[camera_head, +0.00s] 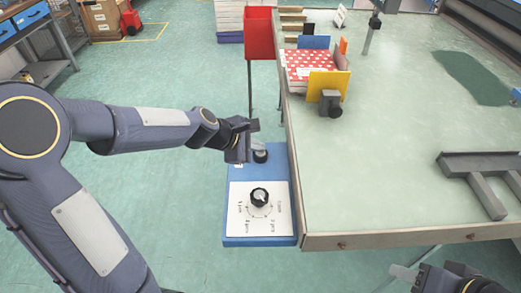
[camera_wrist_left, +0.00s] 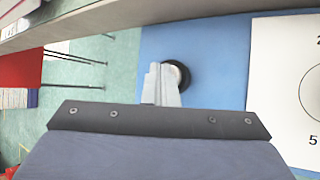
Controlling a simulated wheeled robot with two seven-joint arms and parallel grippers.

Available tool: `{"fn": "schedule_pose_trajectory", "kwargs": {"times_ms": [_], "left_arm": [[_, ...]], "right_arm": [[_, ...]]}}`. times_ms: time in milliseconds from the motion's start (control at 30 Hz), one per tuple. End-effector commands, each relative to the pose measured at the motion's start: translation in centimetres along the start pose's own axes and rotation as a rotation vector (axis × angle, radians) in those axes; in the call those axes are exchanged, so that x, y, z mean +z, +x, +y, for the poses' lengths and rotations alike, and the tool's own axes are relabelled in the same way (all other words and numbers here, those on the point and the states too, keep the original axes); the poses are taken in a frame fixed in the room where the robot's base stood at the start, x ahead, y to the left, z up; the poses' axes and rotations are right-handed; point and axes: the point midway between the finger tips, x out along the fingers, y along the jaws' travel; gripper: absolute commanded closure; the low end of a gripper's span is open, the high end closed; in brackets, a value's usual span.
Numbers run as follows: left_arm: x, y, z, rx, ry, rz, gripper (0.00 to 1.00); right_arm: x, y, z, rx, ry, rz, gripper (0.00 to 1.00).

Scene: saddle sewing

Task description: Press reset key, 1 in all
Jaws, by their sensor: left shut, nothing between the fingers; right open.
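The reset key appears to be the round button with a dark collar (camera_head: 260,156) at the far end of a blue panel (camera_head: 233,178). It also shows in the left wrist view (camera_wrist_left: 178,74), partly hidden behind my fingers. My left gripper (camera_head: 256,142) is shut and empty, with its fingertips over or just beside the button. I cannot tell whether they touch it. A black knob (camera_head: 259,196) stands on the white dial plate (camera_head: 240,228) nearer on the same panel. My right gripper (camera_head: 405,276) is open at the bottom edge, partly out of frame.
A large table (camera_head: 400,140) lies right of the panel. It holds a red dotted block (camera_head: 300,68), a yellow plate (camera_head: 328,84), a small dark device (camera_head: 330,104) and a grey bracket (camera_head: 480,165). A red bin (camera_head: 258,35) stands behind the panel. Floor left of the panel is open.

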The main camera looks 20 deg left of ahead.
Motion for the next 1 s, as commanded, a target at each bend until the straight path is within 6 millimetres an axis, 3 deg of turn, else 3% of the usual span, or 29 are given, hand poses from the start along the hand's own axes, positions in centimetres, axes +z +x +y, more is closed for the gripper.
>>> {"fn": "schedule_pose_trajectory", "kwargs": {"times_ms": [400, 800, 1000], "left_arm": [[0.9, -1.4, 0.9, -0.002, -0.001, 0.000, 1.00], [1.0, -1.4, 1.1, 0.000, 0.000, 0.000, 1.00], [1.9, -2.6, 1.9, 0.000, 0.000, 0.000, 1.00]], "right_arm": [[-0.8, -1.6, -0.8, 0.000, 0.000, 0.000, 0.55], [-0.9, -1.7, -0.8, 0.000, 0.000, 0.000, 0.55], [-1.5, -3.0, -1.4, 0.000, 0.000, 0.000, 0.55]]}}
